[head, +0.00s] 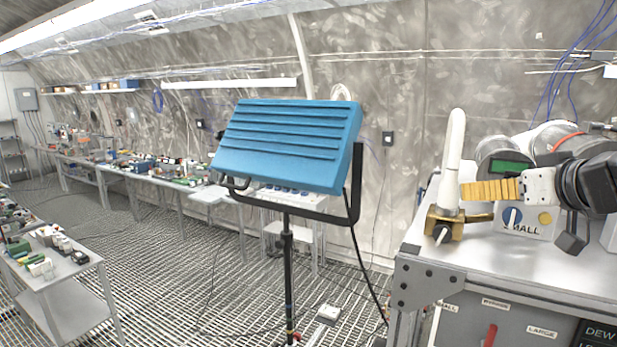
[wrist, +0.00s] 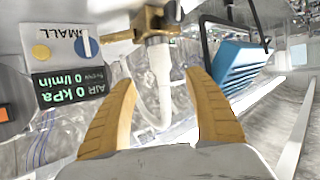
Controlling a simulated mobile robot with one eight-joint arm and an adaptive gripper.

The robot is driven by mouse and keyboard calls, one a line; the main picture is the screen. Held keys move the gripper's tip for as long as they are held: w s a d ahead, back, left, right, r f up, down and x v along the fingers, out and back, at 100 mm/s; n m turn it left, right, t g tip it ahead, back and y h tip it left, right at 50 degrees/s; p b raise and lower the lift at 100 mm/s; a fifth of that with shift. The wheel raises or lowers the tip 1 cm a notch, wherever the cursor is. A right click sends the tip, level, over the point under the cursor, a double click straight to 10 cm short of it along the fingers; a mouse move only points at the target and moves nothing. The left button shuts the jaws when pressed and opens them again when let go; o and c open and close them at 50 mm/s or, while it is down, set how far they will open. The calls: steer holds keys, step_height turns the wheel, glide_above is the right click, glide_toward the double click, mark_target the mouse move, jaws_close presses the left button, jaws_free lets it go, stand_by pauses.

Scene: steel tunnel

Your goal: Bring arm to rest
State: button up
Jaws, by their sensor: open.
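My gripper (head: 468,189) is at the right of the head view, above a steel bench top, with its yellow fingers pointing left towards an upright white tube (head: 454,150). The tube rises from a brass valve fitting (head: 440,225) at the bench's corner. In the wrist view my gripper (wrist: 162,82) is open, its two yellow fingers wide apart. The white tube (wrist: 160,85) shows in the gap between them, with visible space on both sides. I cannot tell how far it is from the fingertips. The brass fitting (wrist: 153,24) is at the top of that view.
A blue slatted panel (head: 290,142) on a black stand is left of the bench. A SMALL-labelled panel (head: 522,222) and a green display (head: 511,167) are close by my gripper. Cluttered tables (head: 150,172) line the far wall. Cables cross the grated floor.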

steer(key=s+a+f+g+y, duration=0.1)
steer(key=s+a+f+g, duration=0.35)
steer(key=a+f, duration=0.95)
steer(key=s+a+f+g+h, duration=0.1)
steer(key=s+a+f, duration=0.2)
steer(key=s+f, duration=0.4)
steer(key=s+a+f+g+h, duration=0.1)
steer(key=s+a+f, duration=0.1)
steer(key=s+f, duration=0.5)
step_height(320, 180, down, 40)
steer(key=w+b, duration=0.2)
steer(key=b, duration=3.6)
steer(key=shift+w+m+b, duration=0.35)
steer(key=shift+m+b, duration=0.05)
